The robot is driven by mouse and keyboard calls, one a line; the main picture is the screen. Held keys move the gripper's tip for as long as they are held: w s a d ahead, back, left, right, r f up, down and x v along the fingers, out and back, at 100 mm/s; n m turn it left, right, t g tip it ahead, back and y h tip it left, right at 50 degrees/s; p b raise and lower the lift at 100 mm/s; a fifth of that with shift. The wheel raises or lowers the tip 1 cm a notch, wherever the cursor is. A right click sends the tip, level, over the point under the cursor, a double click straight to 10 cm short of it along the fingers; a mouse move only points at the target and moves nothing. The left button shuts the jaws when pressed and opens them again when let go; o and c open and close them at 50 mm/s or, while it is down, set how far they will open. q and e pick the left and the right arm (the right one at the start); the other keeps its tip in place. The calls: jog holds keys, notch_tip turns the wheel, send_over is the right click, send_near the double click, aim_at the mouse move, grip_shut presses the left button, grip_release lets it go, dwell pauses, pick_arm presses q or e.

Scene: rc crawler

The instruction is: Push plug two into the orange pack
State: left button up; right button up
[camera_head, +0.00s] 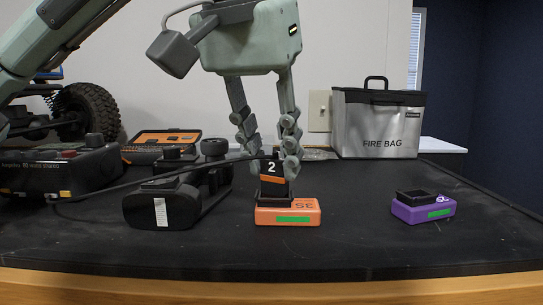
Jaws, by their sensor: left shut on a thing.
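The orange pack (288,216) sits on the black mat near the front middle, with a green label on its front. Plug two (271,167), black with a white "2" and an orange band, stands upright at the black socket on top of the pack. I cannot tell how deep it sits. A black cable runs from the plug's top to the left. My left gripper (268,150) comes down from above, its fingers on either side of the plug and shut on it. My right gripper is not in view.
A purple pack (424,210) with a black socket lies to the right. A black charger (60,170), a radio transmitter (165,203) and an orange tool case (165,137) stand left. A fire bag (378,122) stands behind. The mat between the packs is clear.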

pick_arm(q)
jog(key=shift+s+f, duration=0.1)
jog(key=shift+f, duration=0.35)
grip_shut()
jog(key=o, duration=0.9)
grip_release()
jog(key=shift+r, duration=0.15)
jog(key=v, duration=1.2)
